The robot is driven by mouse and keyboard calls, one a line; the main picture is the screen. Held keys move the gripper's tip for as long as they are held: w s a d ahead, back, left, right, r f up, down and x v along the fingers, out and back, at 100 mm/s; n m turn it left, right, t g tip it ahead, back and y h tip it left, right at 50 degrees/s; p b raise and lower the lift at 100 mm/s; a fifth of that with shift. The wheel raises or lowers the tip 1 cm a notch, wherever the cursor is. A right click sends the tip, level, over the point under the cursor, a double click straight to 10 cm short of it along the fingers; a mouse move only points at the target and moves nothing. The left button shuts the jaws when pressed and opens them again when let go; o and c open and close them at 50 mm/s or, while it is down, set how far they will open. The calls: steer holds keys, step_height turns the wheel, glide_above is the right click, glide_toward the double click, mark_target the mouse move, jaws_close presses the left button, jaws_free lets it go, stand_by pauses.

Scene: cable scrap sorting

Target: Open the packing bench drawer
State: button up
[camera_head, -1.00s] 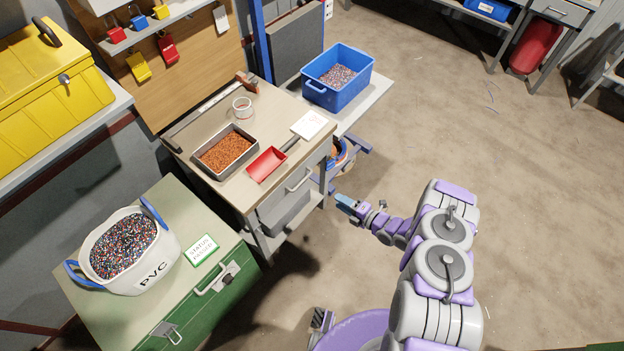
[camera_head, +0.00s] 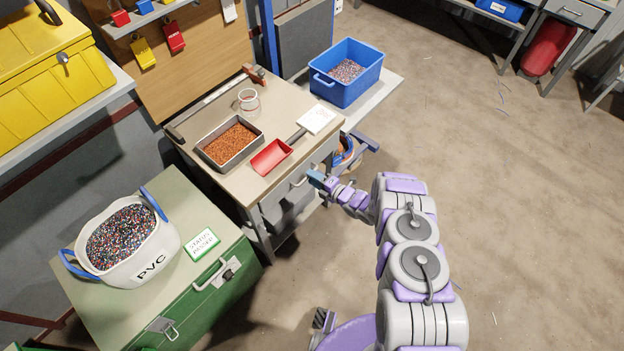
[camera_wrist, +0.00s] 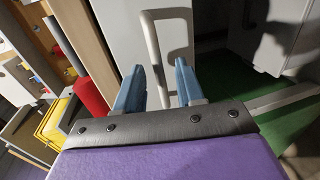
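The packing bench (camera_head: 255,187) stands left of my arm, with a drawer front (camera_head: 322,155) under its top. The drawer looks closed. Its grey bar handle (camera_head: 303,178) is close to my gripper (camera_head: 319,180). In the wrist view, the handle (camera_wrist: 152,45) runs upright and its loop lies just ahead of my gripper (camera_wrist: 160,82). The two blue fingers are apart on either side of the handle's near bar. I cannot tell whether a finger touches it; it is not clamped.
On the bench are a tray of copper granules (camera_head: 258,131), a red scoop (camera_head: 271,157), a tape roll (camera_head: 248,99) and a white card (camera_head: 316,119). A blue bin (camera_head: 372,85) stands behind.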

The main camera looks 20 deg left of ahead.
steer(key=shift+w+a+f, duration=0.1)
steer(key=shift+w+a, duration=0.05)
steer(key=shift+a, duration=0.4)
jaws_close()
stand_by(0.4)
